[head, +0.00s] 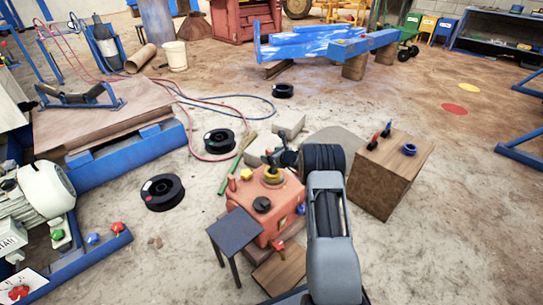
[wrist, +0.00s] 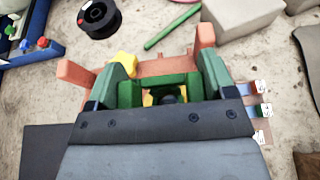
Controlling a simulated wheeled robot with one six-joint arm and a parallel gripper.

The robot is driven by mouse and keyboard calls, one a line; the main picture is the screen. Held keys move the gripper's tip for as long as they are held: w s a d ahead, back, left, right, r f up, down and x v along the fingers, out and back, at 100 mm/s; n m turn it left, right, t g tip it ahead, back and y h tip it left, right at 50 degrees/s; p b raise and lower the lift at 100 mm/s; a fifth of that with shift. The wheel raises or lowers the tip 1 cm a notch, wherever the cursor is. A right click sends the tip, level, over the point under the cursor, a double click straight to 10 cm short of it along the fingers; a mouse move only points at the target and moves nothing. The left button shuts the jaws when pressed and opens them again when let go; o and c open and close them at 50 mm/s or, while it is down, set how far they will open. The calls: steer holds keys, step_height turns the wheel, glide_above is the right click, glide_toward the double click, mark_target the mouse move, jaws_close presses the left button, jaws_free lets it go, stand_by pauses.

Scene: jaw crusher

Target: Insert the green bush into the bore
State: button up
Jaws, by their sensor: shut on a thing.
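The green bush (wrist: 158,88) is between the two fingers of my gripper (wrist: 163,72) in the wrist view, and the gripper is shut on it. In the head view my gripper (head: 273,160) is over the red housing (head: 268,206). A yellow ring (head: 272,176) on top of the housing is just below the gripper. Some yellow shows behind the bush in the wrist view. The bore's opening is hidden by the gripper and bush, so I cannot tell whether the bush touches it or is inside.
A yellow knob (head: 246,174) and red posts rise from the housing near the gripper. A wooden box (head: 390,175) with a blue ring (head: 409,149) stands to the right. A small dark table (head: 235,234) is at the front left. Black spools (head: 162,192) lie on the floor.

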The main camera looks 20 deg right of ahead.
steer(key=shift+f+b, duration=2.8)
steer(key=shift+f, duration=0.3)
steer(key=o, duration=1)
steer(key=shift+o, duration=0.2)
steer(key=shift+s+d+r+p, duration=0.2)
steer(key=shift+s+r+p, duration=0.1)
steer(key=shift+s, duration=0.1)
steer(key=p+v, duration=0.4)
steer(key=v, duration=0.8)
steer(key=shift+s+d, duration=0.15)
steer(key=shift+s, duration=0.25)
steer(key=shift+r+p, duration=0.1)
steer(key=shift+p, duration=0.2)
